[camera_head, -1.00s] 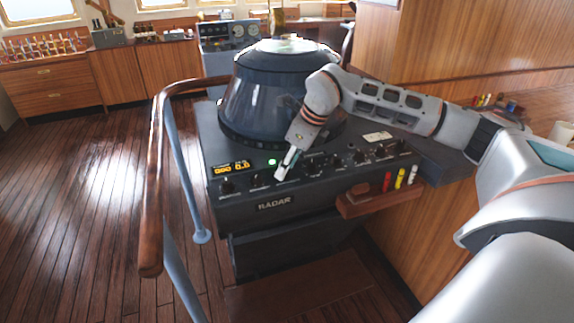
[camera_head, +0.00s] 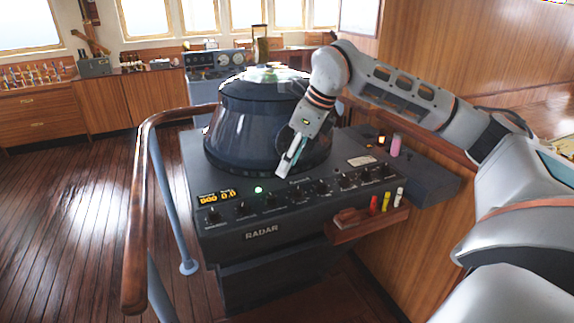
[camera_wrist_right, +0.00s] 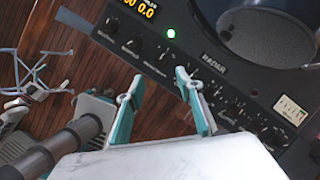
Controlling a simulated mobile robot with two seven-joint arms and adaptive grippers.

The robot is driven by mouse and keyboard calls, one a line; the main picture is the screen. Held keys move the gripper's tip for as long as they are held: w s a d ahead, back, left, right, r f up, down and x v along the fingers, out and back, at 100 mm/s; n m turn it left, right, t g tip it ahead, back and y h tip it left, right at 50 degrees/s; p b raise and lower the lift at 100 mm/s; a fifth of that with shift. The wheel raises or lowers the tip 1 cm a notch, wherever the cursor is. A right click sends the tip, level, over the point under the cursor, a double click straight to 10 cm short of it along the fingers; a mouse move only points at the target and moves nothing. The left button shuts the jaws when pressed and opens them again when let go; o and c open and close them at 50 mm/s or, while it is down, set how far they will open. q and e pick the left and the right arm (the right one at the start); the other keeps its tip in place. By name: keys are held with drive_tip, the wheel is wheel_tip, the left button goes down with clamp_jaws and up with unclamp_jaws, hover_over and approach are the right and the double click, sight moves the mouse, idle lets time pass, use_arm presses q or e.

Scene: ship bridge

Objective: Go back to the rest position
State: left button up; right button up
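My right gripper (camera_head: 285,170) is in the air above the front of the dark radar console (camera_head: 262,236), near its row of knobs. In the right wrist view its two teal and white fingers (camera_wrist_right: 158,80) are spread apart with nothing between them. The console's lit display (camera_head: 217,196) reads in orange digits, and a green light (camera_head: 258,190) glows beside it.
A wooden handrail (camera_head: 137,240) on blue posts curves around the console's left side. A small wooden holder (camera_head: 345,226) with red, yellow and white markers juts out at the front right. The wooden floor (camera_head: 70,210) at left is clear.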

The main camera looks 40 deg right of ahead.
idle(0.4)
drive_tip(key=s+a+f+m+y, duration=0.2)
drive_tip(key=a+y, duration=0.3)
drive_tip(key=a, duration=0.7)
drive_tip(key=s+a+f+m+y, duration=0.2)
drive_tip(key=a+y, duration=0.4)
drive_tip(key=a, duration=0.5)
drive_tip(key=s+a+f+m+y, duration=0.25)
drive_tip(key=a+y, duration=0.25)
drive_tip(key=a, duration=0.7)
drive_tip(key=w+d+f+m+t+h, duration=0.1)
drive_tip(key=d+f+m+t+h, duration=0.45)
drive_tip(key=f+m, duration=0.45)
drive_tip(key=w+d+f+m+t+h, duration=0.1)
drive_tip(key=d+f+m+t+h, duration=0.55)
drive_tip(key=m, duration=0.65)
drive_tip(key=s+d+f+m+g+h, duration=0.2)
drive_tip(key=s+f+m, duration=0.2)
drive_tip(key=s+f, duration=0.4)
drive_tip(key=s+d+f+m+g+h, duration=0.2)
drive_tip(key=s+f+m, duration=0.3)
drive_tip(key=s+f, duration=0.4)
wheel_tip(320, 180, down, 5)
drive_tip(key=shift+d+r+g, duration=0.1)
drive_tip(key=shift+d+g, duration=0.35)
drive_tip(key=shift+g, duration=0.25)
